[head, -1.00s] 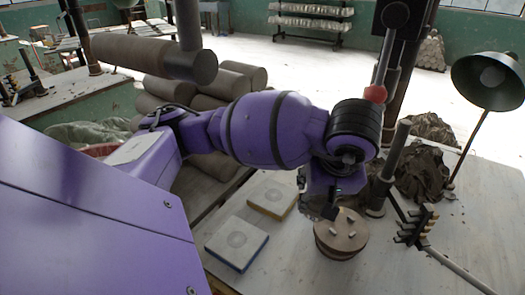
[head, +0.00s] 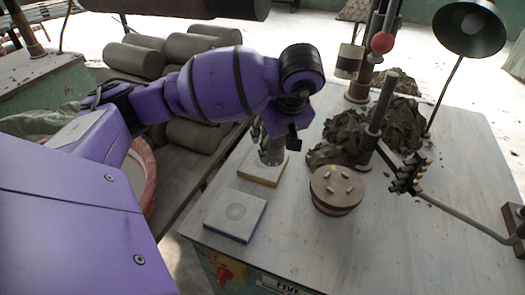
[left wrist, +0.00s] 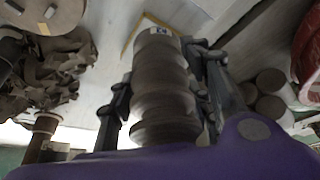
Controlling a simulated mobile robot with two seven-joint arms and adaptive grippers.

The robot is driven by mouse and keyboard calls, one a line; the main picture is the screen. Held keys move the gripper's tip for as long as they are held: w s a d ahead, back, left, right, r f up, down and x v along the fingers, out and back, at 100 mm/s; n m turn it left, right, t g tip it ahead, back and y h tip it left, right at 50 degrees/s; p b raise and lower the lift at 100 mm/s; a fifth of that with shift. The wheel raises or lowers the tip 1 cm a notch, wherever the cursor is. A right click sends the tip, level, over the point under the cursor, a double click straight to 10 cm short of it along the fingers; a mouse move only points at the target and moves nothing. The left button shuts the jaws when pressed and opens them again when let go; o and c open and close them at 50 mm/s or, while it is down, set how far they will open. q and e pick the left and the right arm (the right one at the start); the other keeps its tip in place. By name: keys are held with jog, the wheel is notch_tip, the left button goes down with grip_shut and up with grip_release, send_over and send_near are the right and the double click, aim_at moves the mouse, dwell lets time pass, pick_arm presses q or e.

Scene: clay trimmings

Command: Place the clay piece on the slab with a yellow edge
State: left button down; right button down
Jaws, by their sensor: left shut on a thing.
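The clay piece (left wrist: 163,95) is a grey-brown, ridged, stacked-looking column. My left gripper (left wrist: 165,90) is shut on it, one finger on each side. In the head view the clay piece (head: 271,152) hangs below my left wrist, mostly hidden by it, over the slab with a yellow edge (head: 256,176). That slab is pale and square, and part of it is covered by the gripper and clay. Its yellow edge also shows in the left wrist view (left wrist: 132,38). I cannot tell whether the clay touches the slab. My right gripper is not in view.
A slab with a blue edge (head: 226,222) lies nearer on the table (head: 330,250). A round wooden turntable (head: 336,186) with small pegs stands to the right. Clay scraps (head: 352,132), a post (head: 376,115) and a lamp (head: 470,30) are behind. The table's front right is clear.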

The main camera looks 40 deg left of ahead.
pick_arm(q)
jog(key=w+a+f, duration=0.3)
jog(key=f, duration=0.1)
jog(key=w+a+f, duration=0.3)
jog(key=a, duration=0.1)
jog(key=shift+w+a+f, duration=0.3)
jog(key=shift+w+f, duration=0.05)
notch_tip(320, 180, down, 3)
jog(key=shift+w+a+f+p, duration=0.1)
jog(key=shift+p, duration=0.2)
jog(key=shift+f, duration=0.1)
jog(key=c, duration=1.4)
grip_release()
jog(key=shift+f, duration=0.2)
jog(key=o, duration=0.5)
jog(key=shift+r, duration=0.1)
